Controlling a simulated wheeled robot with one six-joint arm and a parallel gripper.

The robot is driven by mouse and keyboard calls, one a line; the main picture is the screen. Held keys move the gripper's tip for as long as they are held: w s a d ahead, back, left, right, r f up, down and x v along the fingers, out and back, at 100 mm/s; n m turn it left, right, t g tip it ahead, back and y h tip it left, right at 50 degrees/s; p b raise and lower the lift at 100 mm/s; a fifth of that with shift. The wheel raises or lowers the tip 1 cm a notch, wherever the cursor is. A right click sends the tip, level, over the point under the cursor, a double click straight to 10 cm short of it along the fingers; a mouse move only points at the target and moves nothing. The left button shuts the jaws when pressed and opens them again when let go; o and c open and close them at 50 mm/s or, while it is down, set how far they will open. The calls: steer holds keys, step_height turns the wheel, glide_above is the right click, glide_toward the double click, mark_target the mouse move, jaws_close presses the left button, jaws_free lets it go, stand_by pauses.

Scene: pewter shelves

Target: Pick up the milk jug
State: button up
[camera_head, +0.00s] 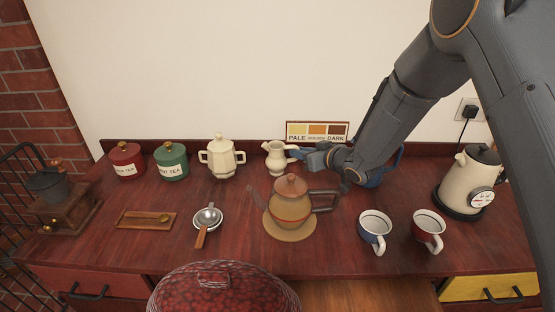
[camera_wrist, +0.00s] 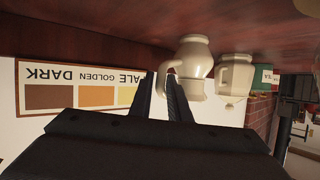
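The milk jug (camera_head: 275,158) is small, cream and upright at the back of the wooden counter, its handle turned right towards my gripper. In the wrist view the jug (camera_wrist: 195,60) appears upside down, just right of the fingertips. My gripper (camera_head: 300,153) is at the handle side of the jug, low over the counter. In the wrist view a gap shows between the two fingers of my gripper (camera_wrist: 160,82), and the handle lies at the tips, partly covered by the right finger. I cannot tell whether a finger touches it.
A colour chart (camera_head: 317,132) stands behind my gripper. A cream sugar pot (camera_head: 222,158) is left of the jug. A brown teapot (camera_head: 290,203) stands in front, and a blue vessel (camera_head: 372,180) is partly hidden by my arm. Two cups (camera_head: 375,232) are at the front right.

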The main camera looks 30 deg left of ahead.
steer(key=p+x, duration=0.1)
steer(key=x, duration=0.4)
jaws_close()
